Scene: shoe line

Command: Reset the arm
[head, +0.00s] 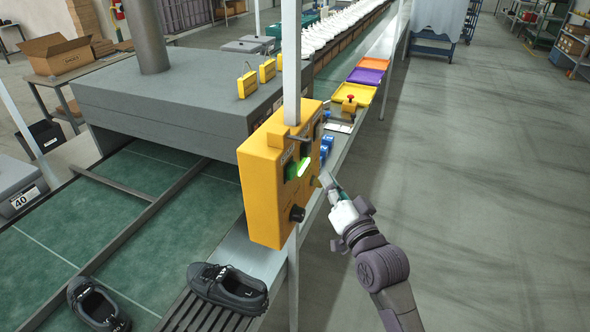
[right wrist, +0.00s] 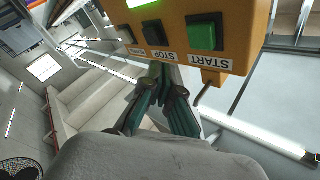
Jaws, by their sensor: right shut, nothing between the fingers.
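My right gripper (head: 331,183) is in front of the yellow control box (head: 262,195), just right of its lower right side in the head view. Its green fingers (right wrist: 160,88) are shut and empty in the right wrist view. There the box (right wrist: 238,12) shows upside down above the fingertips, with a green START button (right wrist: 205,32), a dark STOP button (right wrist: 155,33) and a lit green strip (right wrist: 148,3). The fingertips look apart from the buttons, but I cannot tell how far they are from the box. My left gripper is not in view.
The box hangs on a metal post (head: 291,70). Black shoes lie on the roller rack (head: 228,287) and the green belt (head: 95,304) at lower left. Orange, purple and yellow trays (head: 355,93) line the conveyor's right side. The grey floor (head: 490,200) at right is clear.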

